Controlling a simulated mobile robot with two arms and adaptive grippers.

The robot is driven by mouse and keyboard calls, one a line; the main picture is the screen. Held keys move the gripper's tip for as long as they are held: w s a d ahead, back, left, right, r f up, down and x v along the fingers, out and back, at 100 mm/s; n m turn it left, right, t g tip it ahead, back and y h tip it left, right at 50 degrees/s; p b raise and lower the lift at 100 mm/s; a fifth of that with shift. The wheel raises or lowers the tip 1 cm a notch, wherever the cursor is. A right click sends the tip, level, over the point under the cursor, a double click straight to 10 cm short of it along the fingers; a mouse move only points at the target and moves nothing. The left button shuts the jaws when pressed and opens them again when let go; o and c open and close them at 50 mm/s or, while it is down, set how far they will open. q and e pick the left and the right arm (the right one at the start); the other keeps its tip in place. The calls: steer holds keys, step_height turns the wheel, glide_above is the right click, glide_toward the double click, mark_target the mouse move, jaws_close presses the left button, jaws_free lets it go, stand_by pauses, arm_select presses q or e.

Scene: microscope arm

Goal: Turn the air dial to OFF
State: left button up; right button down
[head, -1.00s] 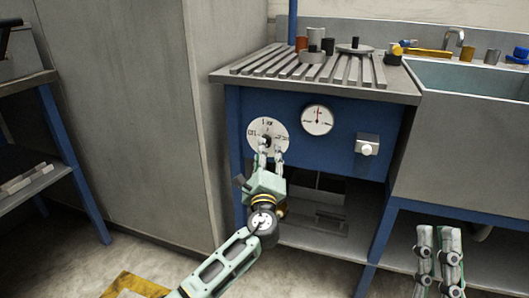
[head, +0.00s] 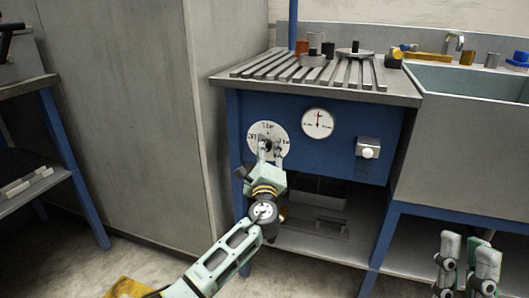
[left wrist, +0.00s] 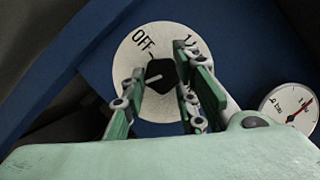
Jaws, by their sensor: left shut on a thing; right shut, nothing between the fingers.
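The air dial is a round white plate (head: 281,129) with printed marks on the blue front panel; it also shows in the left wrist view (left wrist: 126,68), with OFF readable. Its black knob (left wrist: 160,72) sits at the centre, with a pale line pointing to the lower left in that view. I cannot tell exactly which mark the line meets. My left gripper (head: 270,150) reaches the dial from below and is shut on the knob, one finger on each side. The fingers hide part of the dial. My right gripper (head: 467,246) is shut and empty, low at the right.
A round gauge (head: 318,122) and a silver box with a white knob (head: 368,150) are right of the dial. Above is a slatted worktop (head: 300,68) with weights and small pots. A sink (head: 465,80) stands at right, a grey cabinet (head: 130,110) at left.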

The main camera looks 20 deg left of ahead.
arm_select(q)
steer(key=shift+a+f, duration=0.1)
steer(key=shift+f, duration=0.15)
steer(key=shift+c, duration=1.4)
